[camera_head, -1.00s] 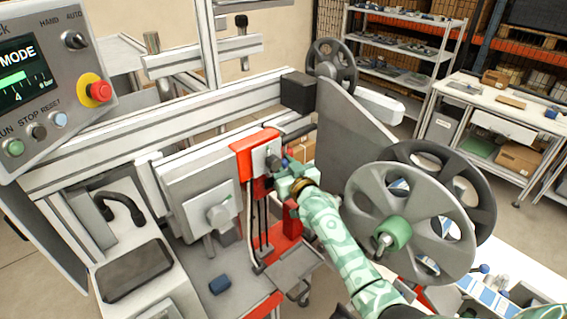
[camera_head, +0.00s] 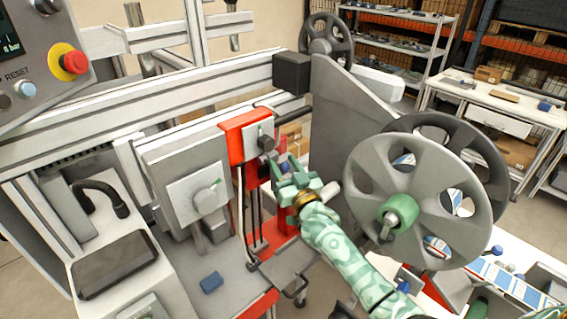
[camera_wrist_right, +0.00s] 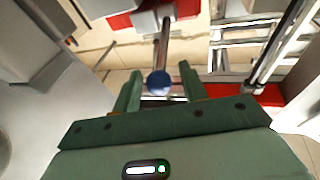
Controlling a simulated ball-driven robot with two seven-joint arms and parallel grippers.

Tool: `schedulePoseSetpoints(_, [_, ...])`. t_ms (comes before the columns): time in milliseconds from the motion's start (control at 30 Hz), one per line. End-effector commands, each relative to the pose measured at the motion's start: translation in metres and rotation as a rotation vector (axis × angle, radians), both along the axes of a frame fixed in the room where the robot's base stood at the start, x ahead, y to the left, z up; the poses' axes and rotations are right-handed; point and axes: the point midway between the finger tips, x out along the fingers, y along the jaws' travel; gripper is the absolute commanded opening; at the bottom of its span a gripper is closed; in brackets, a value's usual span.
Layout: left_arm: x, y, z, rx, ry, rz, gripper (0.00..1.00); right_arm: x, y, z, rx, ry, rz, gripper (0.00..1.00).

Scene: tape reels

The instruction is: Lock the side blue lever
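The side blue lever shows in the right wrist view as a metal rod ending in a round blue knob (camera_wrist_right: 159,83). The rod runs from the knob up to a red and white part. My right gripper (camera_wrist_right: 161,70) is open, with one green finger on each side of the knob and visible gaps between. In the head view my right gripper (camera_head: 284,169) is just right of and below the red bracket (camera_head: 233,124). A dark round knob (camera_head: 267,143) shows on that bracket, but its blue colour is not clear there. My left gripper is not in view.
A large grey reel (camera_head: 450,205) with a green hub stands right of my right arm. A grey upright plate (camera_head: 345,140) is behind the gripper. A grey box with a white knob (camera_head: 207,200) is left of the bracket. A control panel with a red button (camera_head: 73,62) is at upper left.

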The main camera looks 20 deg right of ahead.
Motion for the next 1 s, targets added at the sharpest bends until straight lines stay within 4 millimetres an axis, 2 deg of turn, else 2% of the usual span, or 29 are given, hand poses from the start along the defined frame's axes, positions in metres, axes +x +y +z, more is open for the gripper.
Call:
schedulePoseSetpoints(267, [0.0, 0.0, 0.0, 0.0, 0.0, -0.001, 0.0, 0.0, 0.0, 0.003, 0.001, -0.006, 0.0, 0.44])
schedulePoseSetpoints(433, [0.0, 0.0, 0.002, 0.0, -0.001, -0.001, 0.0, -0.015, -0.001, -0.002, 0.002, -0.004, -0.001, 0.44])
schedulePoseSetpoints(567, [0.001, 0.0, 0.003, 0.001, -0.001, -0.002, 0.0, -0.045, -0.003, -0.009, 0.002, -0.003, 0.0, 0.44])
schedulePoseSetpoints(800, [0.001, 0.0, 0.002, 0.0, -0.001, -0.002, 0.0, -0.109, -0.008, -0.025, 0.0, -0.002, 0.0, 0.44])
schedulePoseSetpoints(1000, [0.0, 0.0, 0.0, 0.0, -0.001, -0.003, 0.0, -0.145, -0.011, -0.034, 0.0, -0.003, -0.001, 0.44])
